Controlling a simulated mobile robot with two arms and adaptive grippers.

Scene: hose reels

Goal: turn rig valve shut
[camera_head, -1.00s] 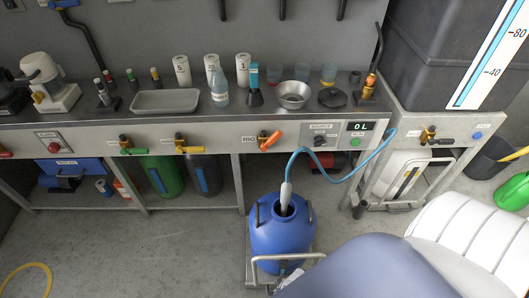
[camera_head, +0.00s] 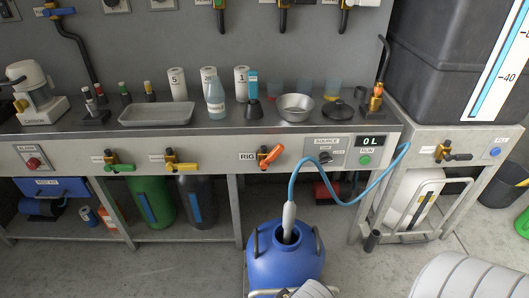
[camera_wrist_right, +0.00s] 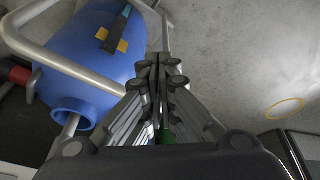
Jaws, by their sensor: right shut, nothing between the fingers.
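The rig valve (camera_head: 270,156) is on the bench's front panel, right of the RIG label. It has a brass body and an orange lever that slants up to the right. My right gripper (camera_wrist_right: 158,62) is shut and empty in the right wrist view, close to the blue drum (camera_wrist_right: 92,55). The drum (camera_head: 283,262) stands on the floor below and right of the valve in the head view. The right gripper is well apart from the valve. My left gripper is in neither current view.
A blue hose (camera_head: 336,199) loops from the drum's nozzle to the right-hand bench. Green (camera_head: 112,160) and yellow (camera_head: 179,164) valves sit left on the panel. A source knob (camera_head: 325,157) and 0 L display (camera_head: 371,142) are to the right. The valve's front is unobstructed.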

